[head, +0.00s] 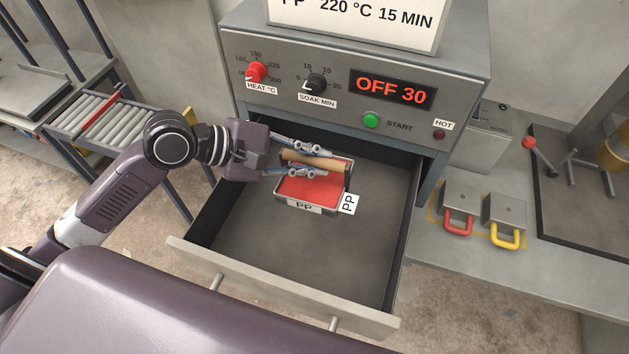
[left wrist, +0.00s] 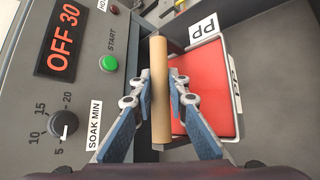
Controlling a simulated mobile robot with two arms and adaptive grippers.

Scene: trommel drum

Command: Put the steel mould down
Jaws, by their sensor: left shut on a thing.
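The steel mould (head: 329,211) is a small grey box with red material (head: 308,189) inside, PP labels and a wooden bar handle (head: 300,157) across it. It is inside the open drawer's outline, towards the back. I cannot tell whether its base touches the drawer floor. My left gripper (head: 323,162) is shut on the handle. In the left wrist view, the fingers (left wrist: 161,88) hold the wooden handle (left wrist: 160,120) from both sides, with the red material (left wrist: 208,85) beside it. My right gripper is not in view.
The open drawer (head: 345,255) has free floor in front and to the right. Above it, the oven panel (head: 345,65) reads OFF 30, with a green START button (head: 371,120). Red-handled (head: 458,215) and yellow-handled (head: 505,220) steel blocks stand on the right bench.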

